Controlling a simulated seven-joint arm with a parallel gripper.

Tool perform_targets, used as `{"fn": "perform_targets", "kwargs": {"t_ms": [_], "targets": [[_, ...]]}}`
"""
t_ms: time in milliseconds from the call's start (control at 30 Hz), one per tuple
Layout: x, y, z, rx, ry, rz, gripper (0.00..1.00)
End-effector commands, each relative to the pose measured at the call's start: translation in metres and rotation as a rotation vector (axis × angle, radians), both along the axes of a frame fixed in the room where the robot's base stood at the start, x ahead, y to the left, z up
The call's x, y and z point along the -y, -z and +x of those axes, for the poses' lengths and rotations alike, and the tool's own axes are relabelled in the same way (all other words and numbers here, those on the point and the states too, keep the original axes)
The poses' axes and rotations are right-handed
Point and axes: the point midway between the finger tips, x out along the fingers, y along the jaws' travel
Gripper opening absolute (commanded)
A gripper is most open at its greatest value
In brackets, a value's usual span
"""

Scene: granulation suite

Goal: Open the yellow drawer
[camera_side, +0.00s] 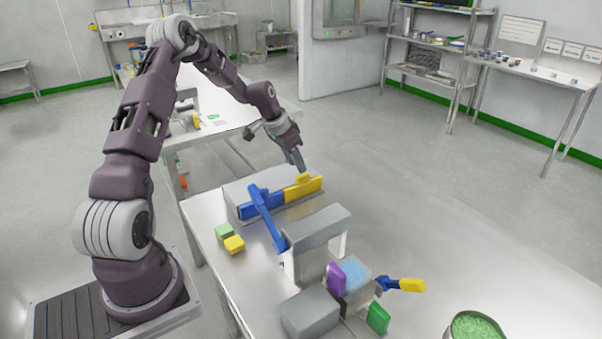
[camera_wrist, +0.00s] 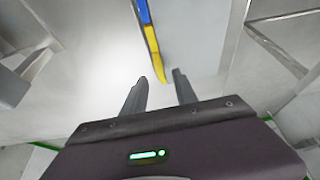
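The yellow drawer (camera_side: 308,187) is the right-hand front on a low grey cabinet (camera_side: 236,188) on the table. A small yellow handle (camera_side: 303,177) shows at its top; the front looks closed. In the wrist view the yellow drawer (camera_wrist: 152,45) is a narrow strip beyond my fingers. My gripper (camera_side: 300,167) points down just above and behind the yellow front in the side view. Its two fingers (camera_wrist: 161,76) are apart with nothing between them. I cannot tell whether a fingertip touches the drawer.
A blue drawer (camera_side: 258,207) adjoins the yellow one on the left. A blue bar (camera_side: 267,220) slants from it towards a grey arch block (camera_side: 318,227). Green and yellow blocks (camera_side: 229,238) lie left. Purple and green pieces (camera_side: 336,279) and a granule bucket (camera_side: 474,328) stand in front. Table right is clear.

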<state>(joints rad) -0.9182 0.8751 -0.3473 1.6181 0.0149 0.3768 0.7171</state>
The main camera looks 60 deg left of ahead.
Motion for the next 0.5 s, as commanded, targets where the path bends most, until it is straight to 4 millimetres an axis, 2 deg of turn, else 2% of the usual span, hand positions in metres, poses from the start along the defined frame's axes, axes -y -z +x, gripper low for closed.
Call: {"fn": "perform_targets", "kwargs": {"t_ms": [100, 200, 333, 500], "targets": [[0.002, 0.023, 0.009, -0.003, 0.002, -0.002, 0.35], [0.001, 0.037, 0.015, -0.002, 0.001, -0.002, 0.35], [0.001, 0.045, 0.019, -0.002, 0.0, -0.001, 0.35], [0.001, 0.046, 0.019, -0.002, 0.0, -0.001, 0.35]]}}
